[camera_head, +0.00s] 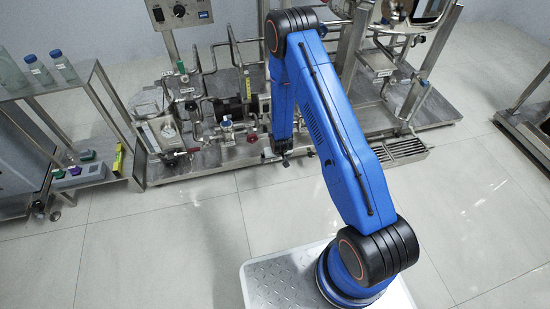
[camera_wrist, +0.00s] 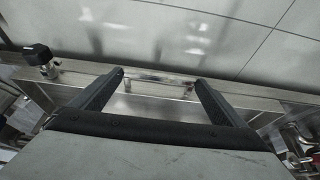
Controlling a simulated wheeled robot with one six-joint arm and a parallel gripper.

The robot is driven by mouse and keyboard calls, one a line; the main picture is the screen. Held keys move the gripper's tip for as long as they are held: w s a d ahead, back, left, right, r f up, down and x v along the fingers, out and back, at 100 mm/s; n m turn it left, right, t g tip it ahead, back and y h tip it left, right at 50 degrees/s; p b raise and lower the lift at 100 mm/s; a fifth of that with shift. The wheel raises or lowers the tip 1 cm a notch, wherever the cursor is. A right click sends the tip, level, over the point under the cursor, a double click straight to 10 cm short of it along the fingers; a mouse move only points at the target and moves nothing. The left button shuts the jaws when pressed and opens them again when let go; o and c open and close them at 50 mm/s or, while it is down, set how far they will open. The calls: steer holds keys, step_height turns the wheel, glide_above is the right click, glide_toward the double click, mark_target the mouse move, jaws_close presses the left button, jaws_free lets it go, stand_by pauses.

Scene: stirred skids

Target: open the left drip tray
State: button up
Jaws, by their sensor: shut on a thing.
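In the wrist view, my gripper (camera_wrist: 160,84) has its two dark fingers at the ends of a thin metal bar handle (camera_wrist: 158,77) on the front edge of the steel skid base. The jaws are shut on this handle, which appears to belong to the left drip tray. A pale metal surface shows between the fingers; how far the tray is out cannot be told. In the head view, my blue arm reaches down to the skid's front edge, and the left tray is mostly hidden there. A slotted grate tray (camera_head: 405,150) lies at the skid's front right.
The steel skid (camera_head: 210,158) carries pipes, valves and a pump (camera_head: 232,108). A shelf cart (camera_head: 95,75) with bottles stands at left. A black knob (camera_wrist: 38,54) is left of the fingers. The tiled floor (camera_head: 160,240) before the skid is clear.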

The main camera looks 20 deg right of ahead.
steer(key=s, duration=0.9)
steer(key=o, duration=1.2)
steer(key=shift+r, duration=0.1)
steer(key=v, duration=1.7)
steer(key=shift+r, duration=0.15)
